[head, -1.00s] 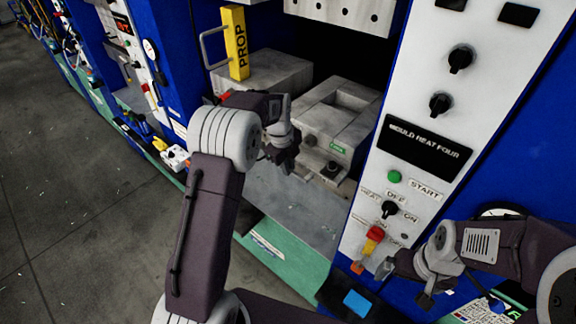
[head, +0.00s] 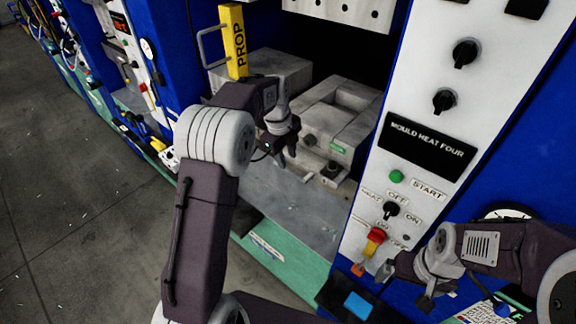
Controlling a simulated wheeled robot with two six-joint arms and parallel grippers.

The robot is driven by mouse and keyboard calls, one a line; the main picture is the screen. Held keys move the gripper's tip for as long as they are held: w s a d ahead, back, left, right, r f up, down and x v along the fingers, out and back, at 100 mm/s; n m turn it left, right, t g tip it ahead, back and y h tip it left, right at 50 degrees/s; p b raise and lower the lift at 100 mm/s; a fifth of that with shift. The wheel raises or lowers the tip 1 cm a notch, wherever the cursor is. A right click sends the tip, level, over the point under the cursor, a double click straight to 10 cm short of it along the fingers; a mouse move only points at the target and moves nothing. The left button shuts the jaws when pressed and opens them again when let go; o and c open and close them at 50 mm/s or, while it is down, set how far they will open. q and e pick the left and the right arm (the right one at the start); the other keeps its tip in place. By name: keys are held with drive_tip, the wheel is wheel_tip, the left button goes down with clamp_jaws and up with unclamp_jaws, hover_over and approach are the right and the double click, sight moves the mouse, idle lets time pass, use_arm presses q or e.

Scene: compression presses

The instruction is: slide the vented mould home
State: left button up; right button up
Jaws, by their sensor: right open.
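A grey metal mould block (head: 366,132) with a rectangular recess in its top and a small green label sits in the press opening, on the grey bed (head: 290,199). A dark round knob shows at its front. No vents are clear at this size. My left gripper (head: 284,158) hangs just in front of the block's left front side, fingers pointing down. Whether its fingers touch the block or are parted is unclear. My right gripper (head: 406,286) is open and empty, low in front of the control panel.
A second grey block (head: 284,66) stands behind and left. A yellow prop (head: 235,42) with a handle stands upright at the opening's left. The white control panel (head: 425,95), with knobs and a red-topped switch (head: 376,236), borders the right. A green ledge (head: 290,258) runs in front.

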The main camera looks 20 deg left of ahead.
use_arm(q)
drive_tip(key=r, duration=0.2)
drive_tip(key=s+r, duration=0.1)
drive_tip(key=r, duration=0.2)
drive_tip(key=shift+a, duration=0.2)
drive_tip(key=shift+f+b, duration=0.15)
drive_tip(key=shift+b, duration=0.2)
drive_tip(key=s+d+f+n+b, duration=0.1)
drive_tip(key=s+f+n+b, duration=1)
drive_tip(key=s+f+n, duration=1.1)
wheel_tip(320, 180, down, 3)
drive_tip(key=shift+s+d+r+n+g+y, duration=0.1)
drive_tip(key=shift+s+d+n+g+y, duration=0.25)
drive_tip(key=shift+s, duration=0.55)
